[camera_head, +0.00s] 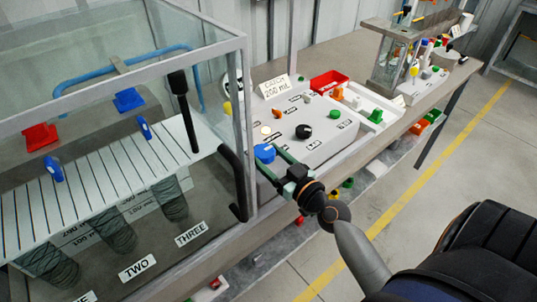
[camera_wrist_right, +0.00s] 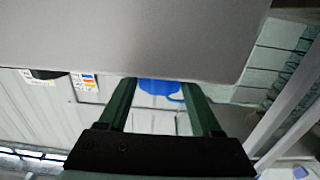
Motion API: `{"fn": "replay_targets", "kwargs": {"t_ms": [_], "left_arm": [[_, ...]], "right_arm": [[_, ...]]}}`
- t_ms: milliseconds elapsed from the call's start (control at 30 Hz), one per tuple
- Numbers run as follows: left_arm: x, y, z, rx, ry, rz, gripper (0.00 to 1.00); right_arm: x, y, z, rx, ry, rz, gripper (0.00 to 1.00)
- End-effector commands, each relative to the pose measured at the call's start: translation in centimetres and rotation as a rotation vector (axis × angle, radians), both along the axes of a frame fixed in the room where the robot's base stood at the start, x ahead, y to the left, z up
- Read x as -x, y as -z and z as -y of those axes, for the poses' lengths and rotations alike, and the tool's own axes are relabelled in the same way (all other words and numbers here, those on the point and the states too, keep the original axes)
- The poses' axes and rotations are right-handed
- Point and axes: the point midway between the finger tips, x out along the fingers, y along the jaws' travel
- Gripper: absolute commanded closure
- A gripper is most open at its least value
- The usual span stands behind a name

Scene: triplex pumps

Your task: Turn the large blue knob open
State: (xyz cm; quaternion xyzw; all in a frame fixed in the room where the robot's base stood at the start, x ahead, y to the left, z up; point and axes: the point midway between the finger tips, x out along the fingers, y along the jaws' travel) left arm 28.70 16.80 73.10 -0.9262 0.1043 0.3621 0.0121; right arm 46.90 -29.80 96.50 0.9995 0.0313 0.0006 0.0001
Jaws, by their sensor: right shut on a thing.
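The large blue knob (camera_head: 264,152) is on the left part of the grey control box (camera_head: 322,152), near its front edge. My right gripper (camera_head: 272,158) comes in from the lower right, with its green fingers on either side of the knob and shut on it. In the right wrist view, blue (camera_wrist_right: 158,87) shows between the two fingers (camera_wrist_right: 160,92), and a grey surface hides part of it. The knob's angle cannot be read clearly. My left gripper is not in view.
A glass-walled pump case (camera_head: 120,150) with a metal frame post stands close to the left of my gripper. The box also carries a black knob (camera_head: 304,131) and small coloured knobs. Floor to the right is clear.

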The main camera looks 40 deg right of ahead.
Motion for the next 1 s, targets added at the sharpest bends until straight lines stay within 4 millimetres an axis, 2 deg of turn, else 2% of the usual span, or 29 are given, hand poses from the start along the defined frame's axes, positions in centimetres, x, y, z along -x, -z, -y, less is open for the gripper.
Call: {"fn": "replay_targets", "kwargs": {"t_ms": [133,167,400,767,1000], "left_arm": [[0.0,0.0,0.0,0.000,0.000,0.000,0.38],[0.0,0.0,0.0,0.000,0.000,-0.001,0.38],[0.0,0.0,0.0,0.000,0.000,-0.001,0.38],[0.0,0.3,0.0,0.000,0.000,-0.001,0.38],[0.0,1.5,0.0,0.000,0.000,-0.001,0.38]], "right_arm": [[0.0,0.0,0.0,0.000,0.001,0.000,0.90],[0.0,0.0,0.0,0.000,0.001,0.000,0.32],[0.0,0.0,0.0,0.000,0.000,0.000,0.05],[0.5,0.2,0.1,0.001,0.000,-0.002,0.04],[3.6,0.5,0.3,0.003,-0.001,-0.004,0.04]]}}
